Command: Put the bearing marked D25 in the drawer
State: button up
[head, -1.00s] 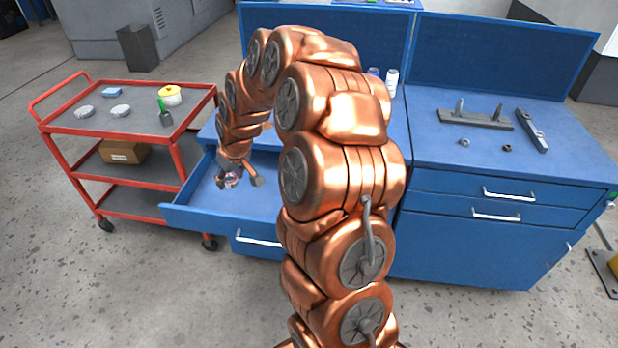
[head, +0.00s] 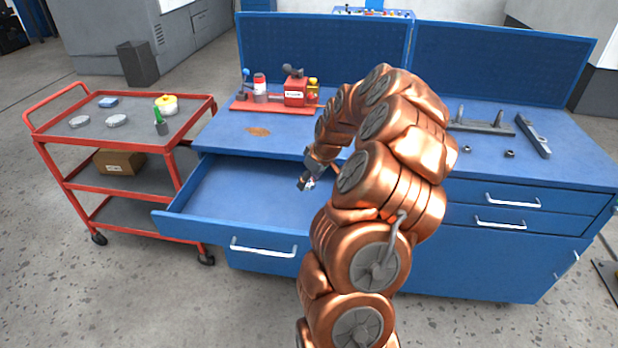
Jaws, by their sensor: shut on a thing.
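The blue drawer (head: 225,235) is pulled open under the left bench, and the part of its floor that shows is empty. My gripper (head: 308,184) appears over the drawer's right part and is shut on a small shiny thing, probably the bearing. The fingers mostly cover it, and no D25 mark can be read. My copper-coloured arm hides the drawer's right end. Its height above the drawer floor is hard to tell.
A red cart (head: 180,125) with discs, a yellow-white roll and a green-topped item stands left. A red fixture (head: 275,107) stands on the left bench. Two small round parts (head: 510,154), a stand (head: 485,128) and a grey bar (head: 533,135) lie on the right bench.

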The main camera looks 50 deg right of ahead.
jog(key=shift+f+p, duration=0.45)
jog(key=shift+f, duration=2.65)
jog(key=shift+f+b, duration=1.75)
jog(key=shift+f, duration=1.3)
jog(key=o, duration=1.4)
jog(key=shift+o, duration=0.2)
jog(key=v, duration=1.2)
